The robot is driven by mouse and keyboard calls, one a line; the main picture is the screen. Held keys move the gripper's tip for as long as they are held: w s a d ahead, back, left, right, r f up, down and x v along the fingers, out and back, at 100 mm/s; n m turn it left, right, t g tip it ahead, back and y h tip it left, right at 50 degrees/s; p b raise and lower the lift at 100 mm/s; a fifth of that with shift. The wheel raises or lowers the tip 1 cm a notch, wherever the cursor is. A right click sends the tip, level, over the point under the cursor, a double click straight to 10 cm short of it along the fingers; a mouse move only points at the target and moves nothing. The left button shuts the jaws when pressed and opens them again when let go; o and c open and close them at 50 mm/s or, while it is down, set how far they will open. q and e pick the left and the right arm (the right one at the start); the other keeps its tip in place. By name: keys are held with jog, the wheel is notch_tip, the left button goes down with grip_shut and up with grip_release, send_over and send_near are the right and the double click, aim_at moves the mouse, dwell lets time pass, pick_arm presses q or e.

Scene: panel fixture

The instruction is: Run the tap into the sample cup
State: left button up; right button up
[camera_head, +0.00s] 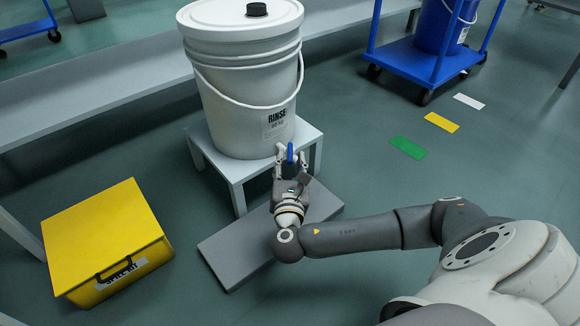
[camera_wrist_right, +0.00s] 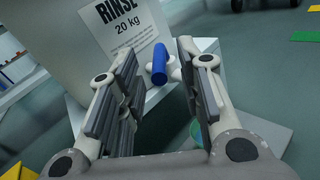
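A white bucket (camera_head: 240,75) labelled RINSE stands on a small white stand (camera_head: 235,168); its label (camera_wrist_right: 125,32) shows in the right wrist view. Low on its front is a tap with a blue handle (camera_head: 290,152), also seen in the wrist view (camera_wrist_right: 159,64). My right gripper (camera_head: 289,158) is open at the tap, its two fingers on either side of the blue handle, with gaps visible in the wrist view. A teal, rounded thing (camera_wrist_right: 196,131), perhaps the sample cup, is partly hidden behind the right-hand finger. In the head view I cannot see the cup. My left gripper is out of view.
A grey slab (camera_head: 235,250) lies on the floor under my right wrist. A yellow spill kit box (camera_head: 105,235) stands at left, and a long grey bench (camera_head: 90,90) runs behind. A blue trolley (camera_head: 425,62) stands at back right. Floor markers lie at right, including a green one (camera_head: 408,147).

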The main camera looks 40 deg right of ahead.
jog(key=shift+x, duration=0.9)
jog(key=shift+s, duration=0.1)
grip_shut()
